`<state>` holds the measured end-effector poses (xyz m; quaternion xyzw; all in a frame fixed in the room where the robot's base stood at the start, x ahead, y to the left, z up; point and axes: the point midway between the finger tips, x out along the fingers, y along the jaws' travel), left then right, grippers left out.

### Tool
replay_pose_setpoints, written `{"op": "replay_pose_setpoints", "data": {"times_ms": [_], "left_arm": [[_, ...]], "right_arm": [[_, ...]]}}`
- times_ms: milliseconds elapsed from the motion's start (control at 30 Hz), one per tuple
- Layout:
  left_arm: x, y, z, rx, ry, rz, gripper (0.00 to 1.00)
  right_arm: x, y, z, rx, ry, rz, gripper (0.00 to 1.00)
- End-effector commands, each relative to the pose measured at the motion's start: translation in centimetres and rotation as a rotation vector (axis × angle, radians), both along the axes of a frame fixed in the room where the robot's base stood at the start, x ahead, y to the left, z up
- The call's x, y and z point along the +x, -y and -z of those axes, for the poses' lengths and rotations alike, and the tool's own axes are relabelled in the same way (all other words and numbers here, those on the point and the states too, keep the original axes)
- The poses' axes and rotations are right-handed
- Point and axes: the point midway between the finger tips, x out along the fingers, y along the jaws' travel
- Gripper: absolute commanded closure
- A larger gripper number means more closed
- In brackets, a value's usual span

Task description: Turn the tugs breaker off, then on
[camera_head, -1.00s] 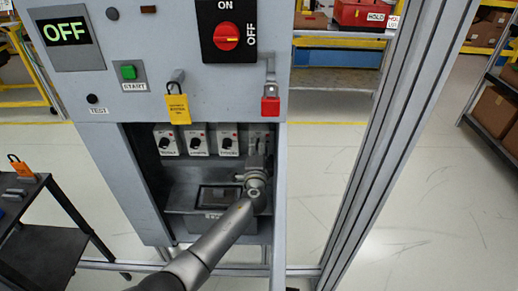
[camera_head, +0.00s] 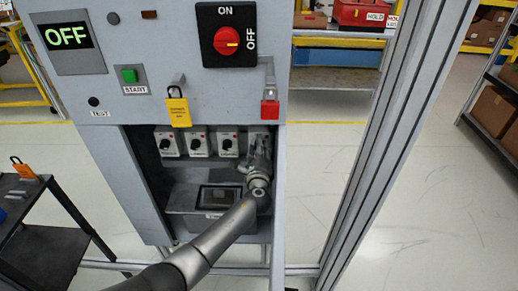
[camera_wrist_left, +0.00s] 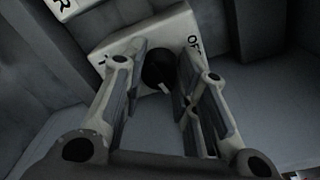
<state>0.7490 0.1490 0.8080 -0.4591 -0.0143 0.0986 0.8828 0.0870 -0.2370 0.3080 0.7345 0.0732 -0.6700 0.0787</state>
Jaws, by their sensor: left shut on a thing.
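A row of white breakers with black knobs sits in the open lower bay of the grey cabinet; one of them (camera_head: 197,142) shows clearly. My left gripper (camera_head: 261,148) reaches into the bay at the right end of the row and hides most of the breaker there. In the left wrist view, my left gripper (camera_wrist_left: 160,66) has its fingers on both sides of a black knob (camera_wrist_left: 157,68). The knob is on a white plate (camera_wrist_left: 118,45) with a partly visible OFF marking. The breaker's name is not readable. My right gripper is not in view.
Above the bay are a red rotary switch (camera_head: 227,39), a green start button (camera_head: 129,75), a yellow padlock tag (camera_head: 179,112) and a red lock (camera_head: 269,108). A metal post (camera_head: 375,150) stands to the right. A dark cart (camera_head: 40,225) stands at left.

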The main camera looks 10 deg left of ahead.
Motion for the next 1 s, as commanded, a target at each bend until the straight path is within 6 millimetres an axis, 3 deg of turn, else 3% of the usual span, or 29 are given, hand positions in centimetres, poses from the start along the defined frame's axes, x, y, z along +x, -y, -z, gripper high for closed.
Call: {"op": "replay_pose_setpoints", "data": {"times_ms": [633,667,800,1000], "left_arm": [[-0.03,-0.09,0.12,0.05,-0.012,-0.002,0.96],[-0.03,-0.09,0.12,0.049,-0.012,-0.002,0.7],[-0.02,-0.08,0.09,0.049,-0.011,-0.001,0.52],[0.0,-0.04,0.04,0.048,-0.01,-0.001,0.5]], "right_arm": [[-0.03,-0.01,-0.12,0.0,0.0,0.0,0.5],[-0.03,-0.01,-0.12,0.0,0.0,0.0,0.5],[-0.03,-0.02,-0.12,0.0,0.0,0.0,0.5],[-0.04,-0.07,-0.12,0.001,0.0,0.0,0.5]]}}
